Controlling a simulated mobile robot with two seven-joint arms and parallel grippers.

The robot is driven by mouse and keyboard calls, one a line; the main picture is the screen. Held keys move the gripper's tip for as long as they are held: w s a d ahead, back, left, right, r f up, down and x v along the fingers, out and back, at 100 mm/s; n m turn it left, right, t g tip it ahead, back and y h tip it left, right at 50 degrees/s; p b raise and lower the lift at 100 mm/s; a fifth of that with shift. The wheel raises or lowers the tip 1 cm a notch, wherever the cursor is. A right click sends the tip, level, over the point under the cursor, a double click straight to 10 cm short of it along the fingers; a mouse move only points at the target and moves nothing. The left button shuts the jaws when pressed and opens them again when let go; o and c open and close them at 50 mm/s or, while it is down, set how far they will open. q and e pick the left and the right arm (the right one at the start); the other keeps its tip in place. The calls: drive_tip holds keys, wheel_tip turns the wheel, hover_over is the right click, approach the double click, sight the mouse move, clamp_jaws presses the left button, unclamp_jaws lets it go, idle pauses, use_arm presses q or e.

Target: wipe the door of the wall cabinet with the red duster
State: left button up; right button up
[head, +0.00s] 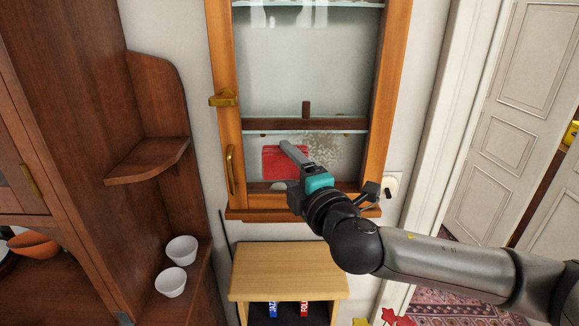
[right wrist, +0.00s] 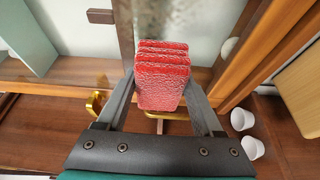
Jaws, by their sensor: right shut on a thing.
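The wall cabinet has a glass door (head: 300,65) in an orange-brown wooden frame, and it appears shut. A brass handle (head: 231,170) sits low on its left side. A grey speckled smudge (head: 325,146) marks the lower glass, right of the duster. My right gripper (head: 287,150) is shut on the red duster (head: 272,163) in front of the lower left glass. The right wrist view shows the duster (right wrist: 163,75) between both fingers. I cannot tell whether it touches the glass. My left gripper is not in view.
A small wooden table (head: 288,262) with two books stands below the cabinet. Left is a brown wooden cupboard with a corner shelf (head: 148,160) and two white cups (head: 181,249). A white panelled door (head: 530,70) stands at the right.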

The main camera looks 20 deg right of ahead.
drive_tip(key=shift+w+d, duration=0.15)
drive_tip(key=shift+w, duration=0.4)
drive_tip(key=shift+s+d+b, duration=0.15)
drive_tip(key=shift+s+d, duration=0.1)
drive_tip(key=shift+d, duration=0.4)
drive_tip(key=shift+s+d+b, duration=0.1)
drive_tip(key=shift+s+d, duration=0.1)
drive_tip(key=shift+d, duration=0.5)
drive_tip(key=shift+s+d+b, duration=0.15)
drive_tip(key=shift+s+d, duration=0.1)
drive_tip(key=shift+d, duration=0.4)
